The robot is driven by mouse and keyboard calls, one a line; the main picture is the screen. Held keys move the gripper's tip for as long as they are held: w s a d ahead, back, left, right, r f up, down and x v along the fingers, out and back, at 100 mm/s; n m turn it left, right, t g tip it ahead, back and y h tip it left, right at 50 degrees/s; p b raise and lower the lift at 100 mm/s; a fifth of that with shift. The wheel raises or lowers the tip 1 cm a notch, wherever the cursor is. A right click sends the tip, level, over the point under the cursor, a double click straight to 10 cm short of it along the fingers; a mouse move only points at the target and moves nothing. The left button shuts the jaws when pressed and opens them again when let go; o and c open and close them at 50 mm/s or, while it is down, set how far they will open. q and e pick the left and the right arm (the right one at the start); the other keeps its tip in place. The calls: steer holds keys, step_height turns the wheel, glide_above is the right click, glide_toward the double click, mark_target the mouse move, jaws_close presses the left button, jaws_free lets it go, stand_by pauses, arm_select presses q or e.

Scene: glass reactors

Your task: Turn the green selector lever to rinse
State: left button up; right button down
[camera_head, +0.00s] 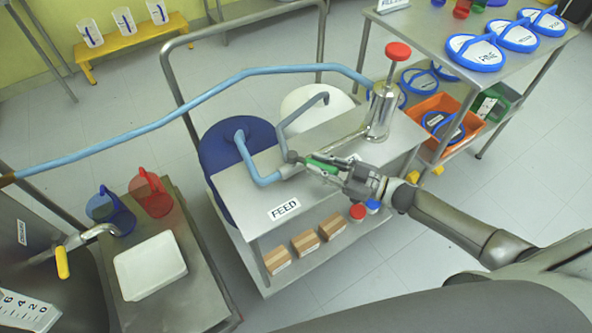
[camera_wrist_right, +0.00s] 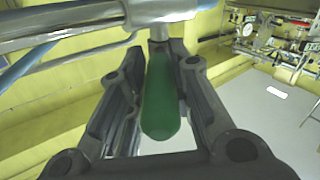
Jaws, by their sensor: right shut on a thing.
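The green selector lever (camera_head: 322,166) sits on the pipe junction above the steel feed cart (camera_head: 240,192). My right gripper (camera_head: 326,168) is shut on it, its arm coming in from the right. In the right wrist view the green lever handle (camera_wrist_right: 161,98) lies lengthwise between the two fingers of my right gripper (camera_wrist_right: 160,75), its metal stem going up to the valve. A label beside the lever is partly hidden by the gripper, and I cannot read it. My left gripper is not in view.
A steel pump with a red knob (camera_head: 398,52) stands right of the lever. Blue pipes (camera_head: 258,170) run left of it, and a long blue hose (camera_head: 190,110) arches behind. A side table (camera_head: 185,215) with jugs stands left. An orange crate (camera_head: 447,150) sits on the right rack.

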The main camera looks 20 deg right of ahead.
steer(key=shift+w+d+f+n+g+y+b, duration=0.2)
steer(key=shift+w+d+n+g+y+b, duration=0.1)
steer(key=shift+n+g+y+b, duration=0.3)
steer(key=shift+w+d+r+n+g+y+b, duration=0.1)
steer(key=shift+n+g+y+b, duration=0.1)
steer(key=shift+g+b, duration=0.15)
steer(key=shift+w+d+n+g+y+b, duration=0.1)
steer(key=shift+n+g+b, duration=0.15)
steer(key=shift+b, duration=0.15)
steer(key=c, duration=1.3)
jaws_free()
steer(key=shift+s+d, duration=0.1)
steer(key=v, duration=1.1)
steer(key=shift+s+d, duration=0.1)
steer(key=shift+d, duration=0.25)
